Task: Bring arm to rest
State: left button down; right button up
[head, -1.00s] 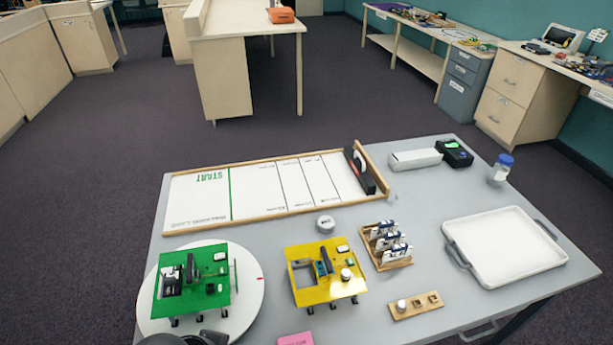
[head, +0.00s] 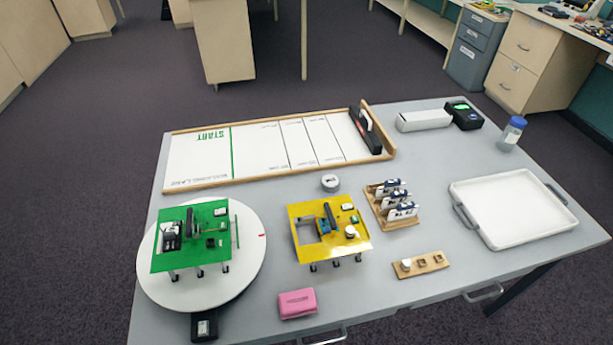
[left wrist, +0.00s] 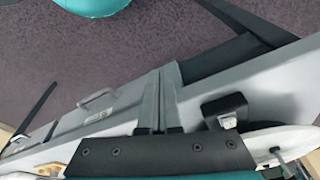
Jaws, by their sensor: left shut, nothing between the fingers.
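My left gripper (left wrist: 160,80) shows only in the left wrist view. Its two grey fingers are together with nothing between them. It is beside the grey table's front edge, above or near it; the exact gap cannot be told. A black device (left wrist: 225,110) and the white round turntable (left wrist: 285,140) are close to its right in that view. Neither gripper shows in the head view, and my right gripper is in no view.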

pick_arm(q)
jog(key=s+a+f+b, duration=0.1)
jog(key=s+f+b, duration=0.2)
jog(key=s+f, duration=0.5)
jog(key=s+a+f+g+b, duration=0.1)
jog(key=s+f+b, duration=0.2)
jog(key=s+f, duration=0.5)
notch_tip(320, 180, down, 7)
jog(key=shift+s+a+f+g, duration=0.1)
jog(key=shift+s+a+g, duration=0.2)
jog(key=shift+s+a, duration=0.1)
